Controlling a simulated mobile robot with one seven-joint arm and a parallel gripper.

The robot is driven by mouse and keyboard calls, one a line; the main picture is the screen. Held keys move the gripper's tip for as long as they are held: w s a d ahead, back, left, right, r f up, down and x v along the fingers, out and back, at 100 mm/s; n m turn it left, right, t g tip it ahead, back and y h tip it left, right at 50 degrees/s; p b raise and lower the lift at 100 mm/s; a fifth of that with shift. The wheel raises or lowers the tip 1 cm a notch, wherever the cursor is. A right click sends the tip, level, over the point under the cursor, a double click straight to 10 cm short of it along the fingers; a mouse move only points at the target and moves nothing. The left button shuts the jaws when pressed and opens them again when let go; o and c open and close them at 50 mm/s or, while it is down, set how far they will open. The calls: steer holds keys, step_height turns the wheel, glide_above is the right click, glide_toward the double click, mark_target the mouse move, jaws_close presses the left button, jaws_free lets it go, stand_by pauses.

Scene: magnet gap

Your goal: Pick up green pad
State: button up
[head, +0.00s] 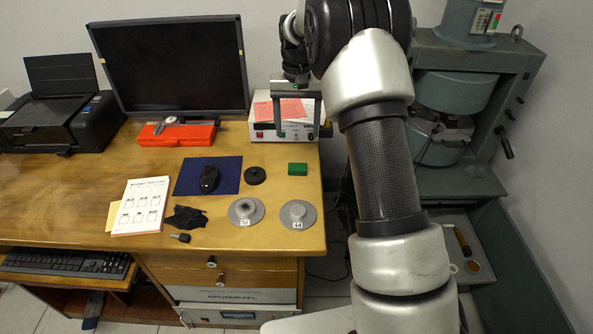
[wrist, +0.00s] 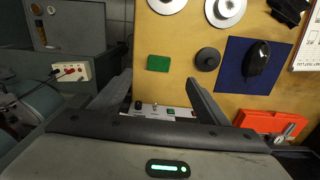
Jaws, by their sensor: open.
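The green pad (head: 298,169) is a small block lying on the wooden desk near its right edge, right of a black disc. It also shows in the wrist view (wrist: 158,63), ahead of the fingers and left of the black disc. My gripper (head: 297,124) is open and empty above the back of the desk, in front of the white instrument box. In the wrist view its two fingers (wrist: 160,92) are spread wide, with the pad apart from them and nothing between the tips touching them.
A black disc (head: 255,175), two grey discs with number labels (head: 298,214) and a mouse on a blue mat (head: 187,178) lie near the pad. The white box (head: 262,134) with red papers stands behind. The large green machine (head: 455,90) is at the right.

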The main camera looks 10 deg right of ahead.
mark_target(297, 170)
step_height(297, 170, down, 15)
steer(key=b, duration=0.2)
steer(key=shift+s+r+b, duration=0.1)
steer(key=shift+s+b, duration=0.05)
steer(key=shift+b, duration=0.25)
steer(key=shift+c, duration=0.2)
steer(key=c, duration=1.1)
